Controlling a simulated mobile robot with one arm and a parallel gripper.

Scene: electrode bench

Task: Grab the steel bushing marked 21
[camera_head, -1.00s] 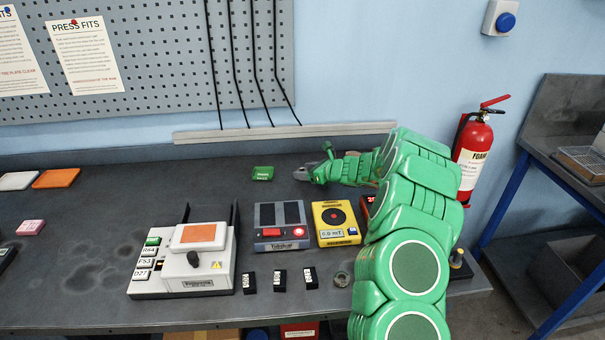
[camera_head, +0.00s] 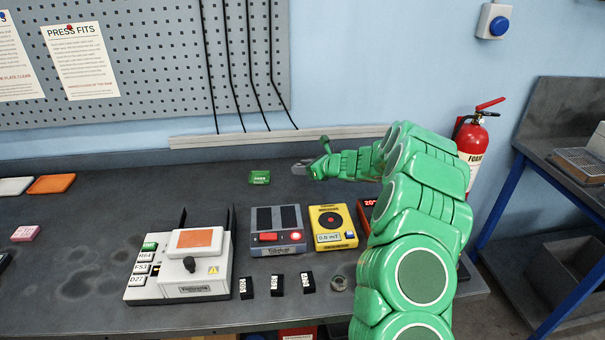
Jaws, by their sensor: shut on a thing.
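My gripper (camera_head: 302,167) is at the back of the bench, at the far end of my green arm, to the right of a small green box. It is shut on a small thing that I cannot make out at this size. A small grey ring (camera_head: 338,283), which looks like a metal bushing, lies near the front of the bench, left of my arm. I can read no number on it. I see no 21 on anything here.
Three dark labelled blocks (camera_head: 277,284) stand left of the ring. The green box (camera_head: 259,177) sits behind. My arm hides the bench's right part.

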